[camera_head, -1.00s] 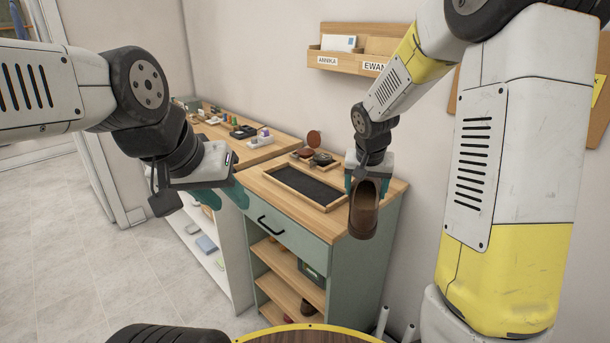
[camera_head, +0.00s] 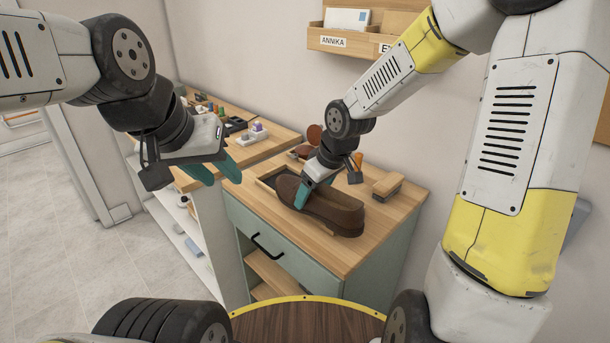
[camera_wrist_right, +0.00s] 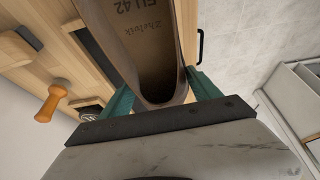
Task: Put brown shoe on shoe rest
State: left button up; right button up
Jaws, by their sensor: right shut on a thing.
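The brown shoe (camera_head: 335,208) is a loafer held over the top of the green cabinet, lying roughly level, with one end toward the cabinet's right front. My right gripper (camera_head: 303,194) is shut on it at one end. In the right wrist view, the shoe (camera_wrist_right: 160,80) sits between the two teal fingers, with "EU 42" on its insole. A shallow wooden tray (camera_head: 262,184) is partly hidden behind and under the shoe. I cannot tell whether the shoe touches anything below or which piece is the shoe rest. My left gripper (camera_head: 216,170) is open and empty, left of the cabinet.
A wooden brush (camera_head: 387,186) and an orange-handled tool (camera_head: 357,160) are on the cabinet top (camera_head: 395,215) behind the shoe. A wall organiser (camera_head: 325,42) hangs above. The cabinet top's right front is bare.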

jog(key=w, duration=0.3)
jog(key=w+a, duration=0.1)
jog(key=w, duration=0.3)
jog(key=w+a+f, duration=0.1)
jog(key=w, duration=0.3)
jog(key=shift+w+a+f, duration=0.1)
jog(key=shift+a, duration=0.1)
jog(key=shift+f, duration=1.7)
jog(key=o, duration=2)
jog(key=shift+d+r, duration=0.1)
